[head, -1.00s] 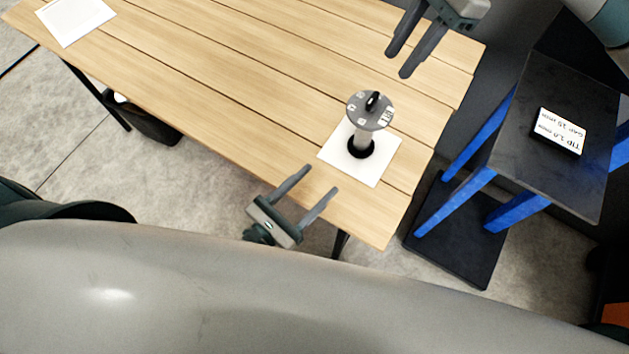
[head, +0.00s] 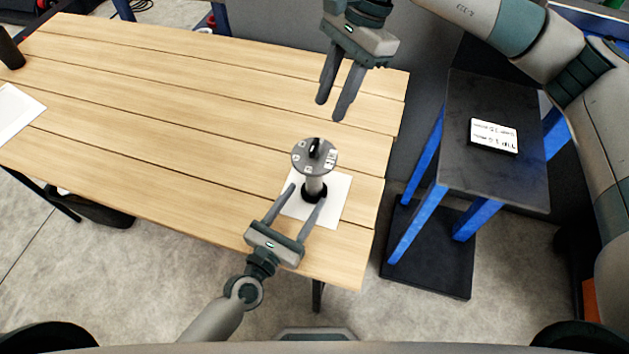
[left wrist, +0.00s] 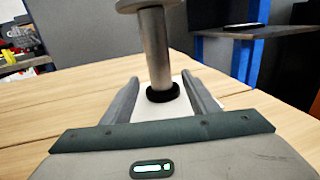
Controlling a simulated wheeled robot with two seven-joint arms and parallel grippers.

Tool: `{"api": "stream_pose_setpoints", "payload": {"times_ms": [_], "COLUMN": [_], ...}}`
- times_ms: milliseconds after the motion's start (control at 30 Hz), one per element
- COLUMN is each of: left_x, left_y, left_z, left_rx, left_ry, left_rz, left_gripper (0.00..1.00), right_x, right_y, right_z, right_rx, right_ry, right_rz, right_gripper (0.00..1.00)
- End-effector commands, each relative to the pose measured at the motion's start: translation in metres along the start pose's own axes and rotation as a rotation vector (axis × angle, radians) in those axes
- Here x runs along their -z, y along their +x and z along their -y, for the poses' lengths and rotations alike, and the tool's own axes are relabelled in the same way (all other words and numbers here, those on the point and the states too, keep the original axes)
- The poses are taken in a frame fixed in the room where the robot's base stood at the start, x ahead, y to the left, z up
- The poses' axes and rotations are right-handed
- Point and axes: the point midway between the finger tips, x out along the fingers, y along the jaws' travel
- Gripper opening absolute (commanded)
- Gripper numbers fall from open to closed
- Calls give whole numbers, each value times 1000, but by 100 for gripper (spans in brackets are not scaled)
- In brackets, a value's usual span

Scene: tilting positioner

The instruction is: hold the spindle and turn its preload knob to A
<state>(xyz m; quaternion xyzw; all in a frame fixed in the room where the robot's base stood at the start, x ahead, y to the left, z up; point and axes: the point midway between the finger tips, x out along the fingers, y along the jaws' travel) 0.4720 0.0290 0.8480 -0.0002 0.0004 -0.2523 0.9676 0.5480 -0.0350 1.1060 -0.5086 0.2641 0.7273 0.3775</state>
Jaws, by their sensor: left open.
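The spindle (head: 314,185) stands upright on a white sheet near the table's right end, its grey shaft in a black base ring. Its round grey knob (head: 301,157) is on top, with small marked labels and a black pointer; the letters are too small to read. My left gripper (head: 307,194) is open in front of the spindle, its fingers pointing at the shaft. In the left wrist view the shaft (left wrist: 155,50) rises between and beyond the fingertips, not clamped. My right gripper (head: 330,108) is open and empty, above and behind the knob.
The white sheet (head: 333,208) lies under the spindle on the wooden table (head: 180,120). A dark stand with blue legs (head: 465,180) at right bears a small label sign (head: 494,136). Another white sheet (head: 14,112) lies at far left. The middle of the table is clear.

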Motion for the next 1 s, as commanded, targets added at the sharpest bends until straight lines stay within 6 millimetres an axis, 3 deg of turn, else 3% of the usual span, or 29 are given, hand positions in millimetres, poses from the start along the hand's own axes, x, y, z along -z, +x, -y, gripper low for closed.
{"api": "stream_pose_setpoints", "payload": {"times_ms": [200,400,833,867,1000], "left_x": [-1,0,0,0,0], "left_y": [35,55,61,61,61], "left_z": [0,0,0,0,0], "left_rx": [-1,0,0,0,0], "left_ry": [-1,0,1,1,1], "left_rz": [2,0,0,0,0], "left_gripper": [54,54,54,52,18], "right_x": [0,0,0,0,0], "right_y": [0,0,0,0,0], "right_z": [0,0,0,0,0], "right_rx": [0,0,0,0,0], "right_ry": [0,0,0,0,0], "right_rz": [0,0,0,0,0], "right_gripper": [31,31,31,31,31]}}
